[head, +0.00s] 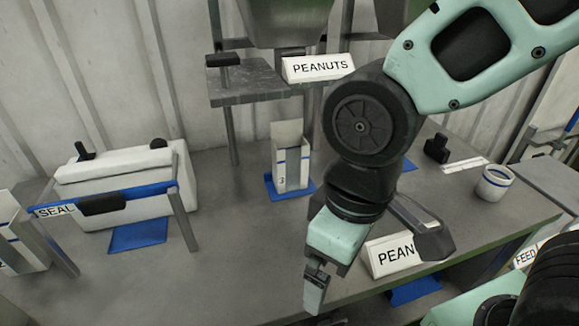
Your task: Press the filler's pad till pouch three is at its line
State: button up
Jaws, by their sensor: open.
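The filler (231,83) stands at the back, with a grey hopper above a metal shelf and a PEANUTS sign. A flat black pad (222,60) sits on the shelf's left side. A pale open-topped pouch (291,165), with a small mark that looks like a 3, stands upright on a blue mat below the filler. My gripper (316,290) is open and points down near the table's front, in front of and below the pouch and pad, touching neither.
A white sealer (120,185) with a SEAL sign stands left. Another pouch (18,240) is at the left edge. A white cup (494,183) stands right. The table between sealer and pouch is clear.

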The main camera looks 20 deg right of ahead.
grip_shut()
dwell(1.6)
